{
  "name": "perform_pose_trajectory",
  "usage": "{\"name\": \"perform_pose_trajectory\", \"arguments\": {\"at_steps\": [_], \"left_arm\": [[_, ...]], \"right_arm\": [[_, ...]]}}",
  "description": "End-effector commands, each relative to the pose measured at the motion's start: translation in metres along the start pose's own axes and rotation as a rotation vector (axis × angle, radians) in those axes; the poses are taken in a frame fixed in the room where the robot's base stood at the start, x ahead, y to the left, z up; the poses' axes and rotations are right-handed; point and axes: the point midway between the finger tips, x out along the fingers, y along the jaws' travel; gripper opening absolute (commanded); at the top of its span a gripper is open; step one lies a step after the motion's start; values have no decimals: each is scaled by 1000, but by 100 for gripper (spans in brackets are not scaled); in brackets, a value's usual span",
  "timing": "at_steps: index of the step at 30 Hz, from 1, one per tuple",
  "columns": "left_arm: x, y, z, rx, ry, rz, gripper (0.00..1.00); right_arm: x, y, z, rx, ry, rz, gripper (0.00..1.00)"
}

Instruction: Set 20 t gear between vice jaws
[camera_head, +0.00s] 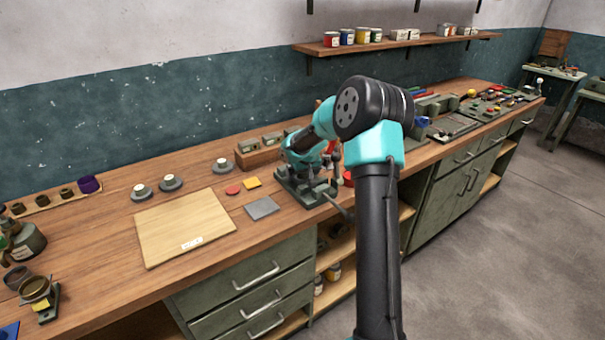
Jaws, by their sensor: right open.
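A dark grey-green vice (303,190) stands at the front edge of the wooden bench, with its handle sticking out toward the front. My right arm comes up from below and bends over to the vice. My right gripper (313,177) is open, just above or at the vice, small and partly merged with it. I cannot tell whether anything is between the vice jaws. Several grey round parts with pale tops, possibly gears, sit left of the vice: one (222,166), another (171,183) and another (141,193). Their tooth counts are unreadable. My left gripper is out of view.
A pale wooden board (185,228) lies on the bench (110,222). A grey plate (262,208), a yellow piece (252,183) and a red piece (233,190) lie left of the vice. A wooden block with metal parts (258,157) stands behind. My right arm hides some bench.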

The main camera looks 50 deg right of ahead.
Motion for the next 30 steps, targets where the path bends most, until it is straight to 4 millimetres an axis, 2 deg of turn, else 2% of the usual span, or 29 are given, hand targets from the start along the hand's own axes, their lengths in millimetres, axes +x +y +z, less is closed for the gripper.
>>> {"name": "perform_pose_trajectory", "arguments": {"at_steps": [8,21,25,30], "left_arm": [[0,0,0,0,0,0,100],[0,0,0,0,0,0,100],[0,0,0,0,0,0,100],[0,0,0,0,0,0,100]], "right_arm": [[-28,0,-2,1,4,0,98],[-106,0,-1,0,4,0,98],[-118,0,-1,0,2,0,98],[-122,0,-1,0,1,0,98]]}}
